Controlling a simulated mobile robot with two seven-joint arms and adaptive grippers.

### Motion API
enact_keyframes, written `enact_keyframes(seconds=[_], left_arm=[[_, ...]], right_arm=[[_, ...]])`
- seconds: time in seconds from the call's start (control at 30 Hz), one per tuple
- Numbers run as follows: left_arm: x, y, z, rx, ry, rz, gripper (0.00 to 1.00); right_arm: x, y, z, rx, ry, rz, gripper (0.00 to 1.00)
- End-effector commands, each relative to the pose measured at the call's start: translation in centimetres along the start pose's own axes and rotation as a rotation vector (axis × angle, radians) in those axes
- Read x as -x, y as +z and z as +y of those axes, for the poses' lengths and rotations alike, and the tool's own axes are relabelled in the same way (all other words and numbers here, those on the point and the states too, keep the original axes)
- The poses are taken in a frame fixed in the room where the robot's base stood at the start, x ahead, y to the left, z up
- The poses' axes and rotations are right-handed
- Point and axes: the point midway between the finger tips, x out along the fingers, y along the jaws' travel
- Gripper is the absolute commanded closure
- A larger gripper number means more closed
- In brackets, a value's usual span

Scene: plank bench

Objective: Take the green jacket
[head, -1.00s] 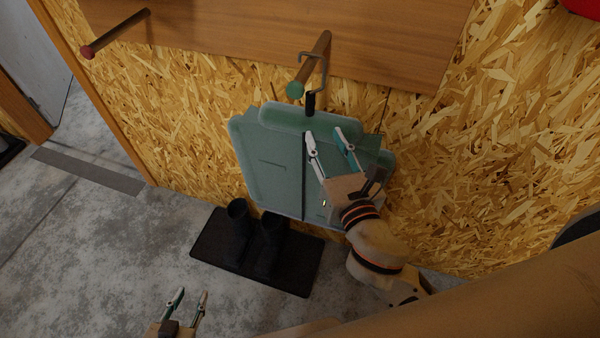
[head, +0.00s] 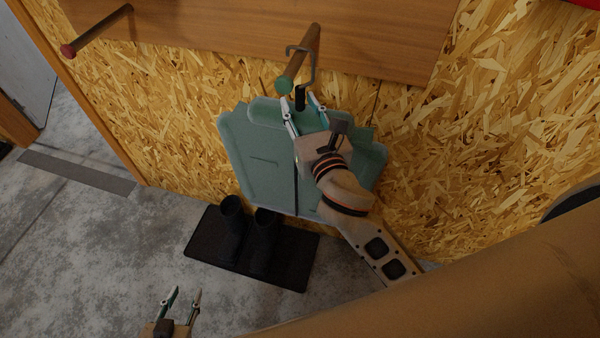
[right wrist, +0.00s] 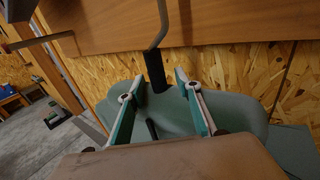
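The green jacket (head: 245,162) hangs against the chipboard wall on a hanger (head: 300,97), whose metal hook goes over a green-tipped wooden peg (head: 303,58). My right gripper (head: 302,101) is open at the top of the jacket. Its fingers stand on either side of the hanger's dark neck. In the right wrist view the dark neck (right wrist: 156,72) rises between the two open fingertips (right wrist: 155,82), with the jacket (right wrist: 160,108) behind and below; contact cannot be told. My left gripper (head: 182,295) is open and empty, low over the floor at the bottom left.
Black boots (head: 247,236) stand on a dark mat (head: 208,250) below the jacket. A second peg with a red tip (head: 98,31) is on the wooden board (head: 380,40) at the upper left, with nothing on it. Concrete floor is clear left of the mat.

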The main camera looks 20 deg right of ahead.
Motion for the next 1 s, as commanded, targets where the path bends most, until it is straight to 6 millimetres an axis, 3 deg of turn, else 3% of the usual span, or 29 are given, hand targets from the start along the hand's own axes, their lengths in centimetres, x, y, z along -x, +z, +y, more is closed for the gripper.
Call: enact_keyframes(seconds=[0.1,0.23,0.73,1.0], left_arm=[[0.0,-0.1,0.0,0.0,0.0,0.001,0.67],[0.0,-0.2,0.0,-0.001,-0.001,0.002,0.67],[0.0,-0.5,-0.1,0.001,-0.002,0.006,0.67],[0.4,-1.5,-0.2,0.008,-0.002,0.015,0.67]], right_arm=[[0.0,0.0,0.0,-0.001,0.0,0.0,0.69],[0.0,0.0,0.0,-0.001,0.0,0.0,1.0],[0.0,0.5,0.0,-0.001,0.001,-0.005,1.0],[0.0,2.6,0.1,-0.002,0.002,-0.009,1.0]])
